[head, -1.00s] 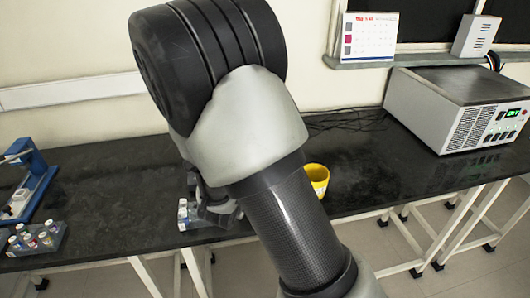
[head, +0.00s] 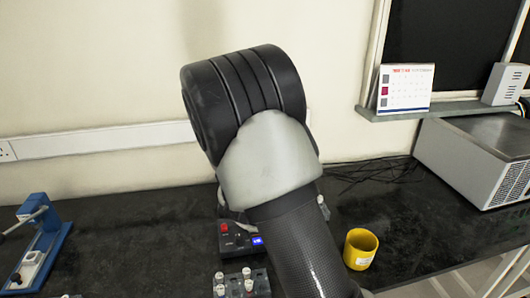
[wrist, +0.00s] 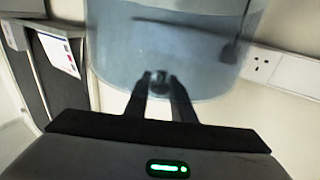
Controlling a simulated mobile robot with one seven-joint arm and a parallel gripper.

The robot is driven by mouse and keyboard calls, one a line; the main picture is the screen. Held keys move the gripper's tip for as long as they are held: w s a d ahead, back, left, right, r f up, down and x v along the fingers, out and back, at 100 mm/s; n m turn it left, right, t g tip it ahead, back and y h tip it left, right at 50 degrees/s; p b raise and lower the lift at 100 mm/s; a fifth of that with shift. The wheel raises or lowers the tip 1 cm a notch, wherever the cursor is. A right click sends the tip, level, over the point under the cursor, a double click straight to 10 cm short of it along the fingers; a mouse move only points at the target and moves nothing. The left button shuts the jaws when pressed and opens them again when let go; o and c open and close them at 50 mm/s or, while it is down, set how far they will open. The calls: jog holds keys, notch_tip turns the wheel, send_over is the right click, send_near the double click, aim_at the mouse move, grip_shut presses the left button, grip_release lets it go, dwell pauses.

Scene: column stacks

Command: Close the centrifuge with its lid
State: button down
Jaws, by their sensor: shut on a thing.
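My gripper (wrist: 159,86) shows in the wrist view, its two dark fingers shut on a small dark knob at the edge of a clear bluish lid (wrist: 180,45). The lid spreads beyond the fingers against the pale wall. In the head view my arm hides the gripper and most or all of the lid. A dark device with a red button and a lit blue display (head: 238,238), which looks like the centrifuge, stands on the bench, mostly hidden behind my arm. I cannot see its top opening.
A tube rack (head: 243,285) stands in front of the device. A yellow cup (head: 360,249) is to its right. A blue stand (head: 42,240) is at left. A large grey machine (head: 470,160) stands at the right. Black bench (head: 140,240) is clear at left of the device.

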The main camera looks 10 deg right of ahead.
jog(key=shift+a+r+m+g+h, duration=0.2)
jog(key=shift+a+m+g+h, duration=0.15)
jog(key=shift+h, duration=0.35)
jog(key=shift+s+a+f+m+g+h+p, duration=0.15)
jog(key=shift+a+f+m+g+h+p, duration=0.15)
jog(key=shift+m+g+h+p, duration=0.35)
jog(key=shift+s+a+f+m+g+h, duration=0.25)
jog(key=shift+a+f+m+g+h, duration=0.05)
jog(key=shift+m+g+h, duration=0.25)
jog(key=shift+f+b, duration=1.45)
jog(key=shift+f, duration=0.4)
jog(key=shift+f+b, duration=0.5)
jog(key=shift+f, duration=0.2)
jog(key=shift+f+b, duration=2.35)
jog(key=shift+f, duration=0.9)
jog(key=c, duration=0.9)
grip_release()
jog(key=shift+c, duration=0.2)
jog(key=shift+r, duration=0.2)
